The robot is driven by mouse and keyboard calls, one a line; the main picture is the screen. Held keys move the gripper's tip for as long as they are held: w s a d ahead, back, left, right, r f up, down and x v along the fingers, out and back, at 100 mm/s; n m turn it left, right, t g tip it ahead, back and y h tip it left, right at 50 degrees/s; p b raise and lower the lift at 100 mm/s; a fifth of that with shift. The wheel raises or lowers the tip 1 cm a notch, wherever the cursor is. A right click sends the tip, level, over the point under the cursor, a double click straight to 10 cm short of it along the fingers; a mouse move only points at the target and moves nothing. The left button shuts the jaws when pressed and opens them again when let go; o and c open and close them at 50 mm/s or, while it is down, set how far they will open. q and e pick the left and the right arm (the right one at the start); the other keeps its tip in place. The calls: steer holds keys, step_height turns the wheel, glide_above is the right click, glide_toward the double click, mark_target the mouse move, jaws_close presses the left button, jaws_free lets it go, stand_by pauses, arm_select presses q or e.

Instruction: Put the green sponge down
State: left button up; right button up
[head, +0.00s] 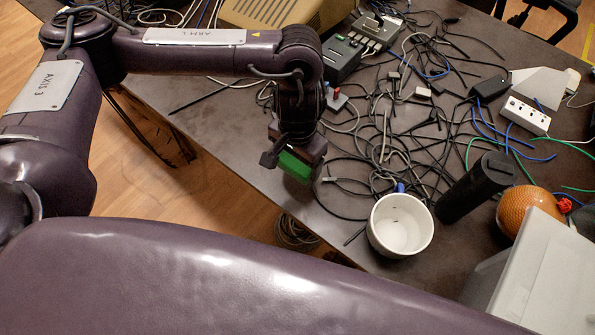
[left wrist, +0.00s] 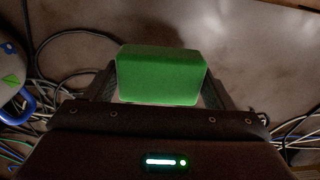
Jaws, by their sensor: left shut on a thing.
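The green sponge (head: 294,167) is a small block held in my left gripper (head: 290,160), near the front edge of the dark table (head: 225,125). In the left wrist view the sponge (left wrist: 162,76) sits between the two fingers of my left gripper (left wrist: 160,90), which are shut on it. Bare table surface shows behind it there. I cannot tell whether its underside touches the table. My right gripper is not in view.
A white bowl (head: 400,225) stands right of the sponge, with a black cylinder (head: 476,187) and an orange ball (head: 528,210) beyond. Tangled cables (head: 385,130) cover the middle. A power strip (head: 526,115) lies at the right. Bare table shows left of the gripper.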

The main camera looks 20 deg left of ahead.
mark_target(297, 170)
arm_select(q)
steer(key=shift+f, duration=0.8)
step_height(297, 170, down, 3)
steer(key=shift+r+b, duration=0.2)
steer(key=shift+b, duration=0.45)
steer(key=shift+f, duration=0.45)
steer(key=shift+r, duration=0.1)
steer(key=shift+f, duration=0.2)
steer(key=o, duration=0.9)
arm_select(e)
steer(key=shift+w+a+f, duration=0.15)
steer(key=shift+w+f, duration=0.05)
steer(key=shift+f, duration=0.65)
